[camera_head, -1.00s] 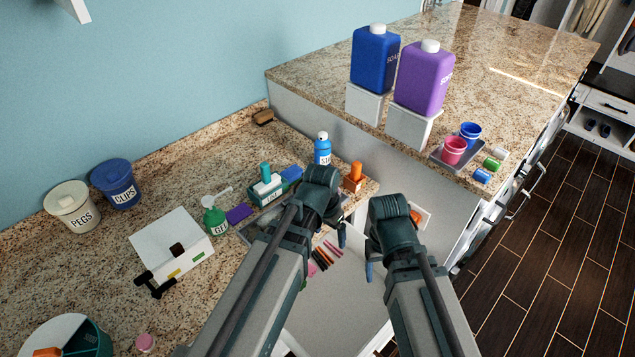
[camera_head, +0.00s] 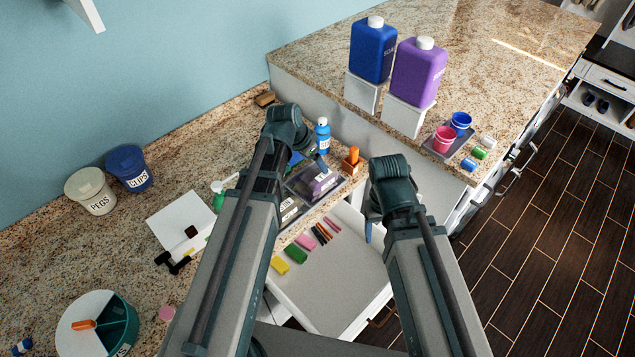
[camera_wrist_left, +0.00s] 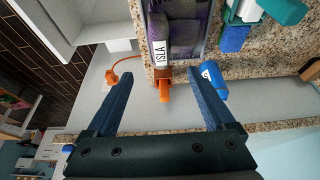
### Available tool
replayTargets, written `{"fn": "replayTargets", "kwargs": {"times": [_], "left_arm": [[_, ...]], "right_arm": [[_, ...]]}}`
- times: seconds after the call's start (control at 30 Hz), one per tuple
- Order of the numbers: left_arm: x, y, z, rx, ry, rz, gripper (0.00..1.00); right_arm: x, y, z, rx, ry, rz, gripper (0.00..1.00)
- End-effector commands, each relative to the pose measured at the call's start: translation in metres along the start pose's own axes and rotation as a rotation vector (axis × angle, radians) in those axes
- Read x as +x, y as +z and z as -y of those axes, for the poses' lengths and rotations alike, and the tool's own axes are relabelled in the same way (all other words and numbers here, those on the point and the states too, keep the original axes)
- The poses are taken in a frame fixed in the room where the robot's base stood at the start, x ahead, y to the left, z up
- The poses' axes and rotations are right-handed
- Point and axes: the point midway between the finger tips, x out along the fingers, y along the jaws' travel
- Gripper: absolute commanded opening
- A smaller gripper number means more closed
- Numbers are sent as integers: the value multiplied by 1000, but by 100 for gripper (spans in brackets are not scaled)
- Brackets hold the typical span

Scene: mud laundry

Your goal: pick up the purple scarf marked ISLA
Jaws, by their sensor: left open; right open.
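The purple scarf marked ISLA (camera_head: 322,184) lies folded in a grey tray on the granite counter. In the left wrist view the scarf (camera_wrist_left: 186,32) is at the top, beyond the fingertips, with a white ISLA label (camera_wrist_left: 160,53) at its left edge. My left gripper (camera_wrist_left: 157,85) is open with nothing held between its blue fingers. In the head view it is beyond the scarf, and its fingers are mostly hidden by its wrist. My right gripper (camera_head: 370,230) hangs beside the open drawer, right of the scarf; its fingers are partly hidden.
An orange item (camera_head: 352,156) and a blue bottle (camera_head: 322,135) stand close to the scarf. The open white drawer (camera_head: 330,285) holds several coloured items. Blue and purple soap jugs (camera_head: 418,72) stand on the higher counter.

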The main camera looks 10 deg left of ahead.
Motion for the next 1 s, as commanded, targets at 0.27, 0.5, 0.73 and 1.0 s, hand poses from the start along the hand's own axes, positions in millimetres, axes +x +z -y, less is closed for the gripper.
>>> {"fn": "replayTargets", "kwargs": {"times": [0.27,0.5,0.73,1.0], "left_arm": [[48,2,1,1,0,0,88],[72,1,0,0,0,0,88],[73,1,0,0,0,0,88],[98,4,1,0,0,1,88]], "right_arm": [[45,-3,4,-9,2,0,67],[67,-4,6,-10,2,0,67],[67,-4,6,-10,2,0,67],[91,-5,8,-9,2,0,67]]}}
